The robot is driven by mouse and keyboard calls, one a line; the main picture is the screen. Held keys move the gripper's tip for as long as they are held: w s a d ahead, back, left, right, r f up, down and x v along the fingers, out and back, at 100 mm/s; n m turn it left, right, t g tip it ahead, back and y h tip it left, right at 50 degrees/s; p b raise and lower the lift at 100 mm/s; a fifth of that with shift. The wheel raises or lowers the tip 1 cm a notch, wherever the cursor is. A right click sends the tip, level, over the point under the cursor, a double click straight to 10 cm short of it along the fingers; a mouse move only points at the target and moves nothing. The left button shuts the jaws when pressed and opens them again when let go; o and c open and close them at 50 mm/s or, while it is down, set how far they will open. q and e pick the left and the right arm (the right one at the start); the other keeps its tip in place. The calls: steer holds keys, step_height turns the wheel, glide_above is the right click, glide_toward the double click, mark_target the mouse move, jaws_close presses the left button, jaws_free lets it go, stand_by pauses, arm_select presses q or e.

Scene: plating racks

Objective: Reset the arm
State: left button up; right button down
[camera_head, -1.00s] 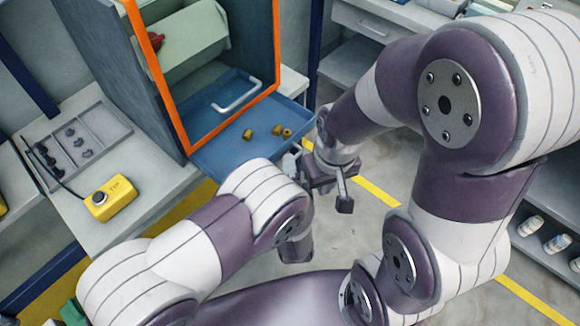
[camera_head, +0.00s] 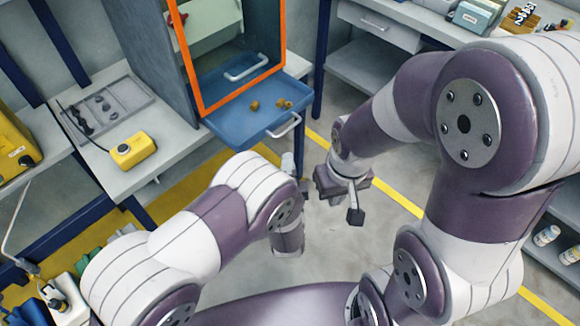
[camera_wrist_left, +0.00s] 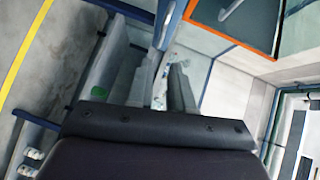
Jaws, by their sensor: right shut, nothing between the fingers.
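My right gripper (camera_head: 355,205) hangs in the middle of the head view, over the floor. Its fingers are together with nothing between them. My left arm comes in from the lower left and bends in front of the blue tray; its gripper is mostly hidden behind the arm there.
An orange-framed cabinet (camera_head: 190,60) has a blue tray (camera_head: 225,122) pulled out with small brass parts (camera_head: 283,103) on it. A yellow button box (camera_head: 133,150) sits on the left bench. Shelves stand at right. Floor between is clear.

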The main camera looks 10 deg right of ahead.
stand_by(0.3)
arm_select(q)
steer(key=s+a+f+n+g, duration=0.2)
steer(key=s+f+n+g, duration=0.3)
steer(key=s+f+g, duration=0.25)
steer(key=s+a+r+n+g+y+p, duration=0.1)
steer(key=a+r+n, duration=0.3)
steer(key=a+r, duration=0.4)
steer(key=s+a+r+n+g+y+p, duration=0.1)
steer(key=s+a+r+n+g+p, duration=0.2)
steer(key=a+r, duration=0.4)
steer(key=s+a+r+n+g+y+p, duration=0.2)
steer(key=a+r+n, duration=0.5)
steer(key=a, duration=0.7)
steer(key=shift+s+r+g+p, duration=0.35)
steer(key=shift+s+r, duration=0.5)
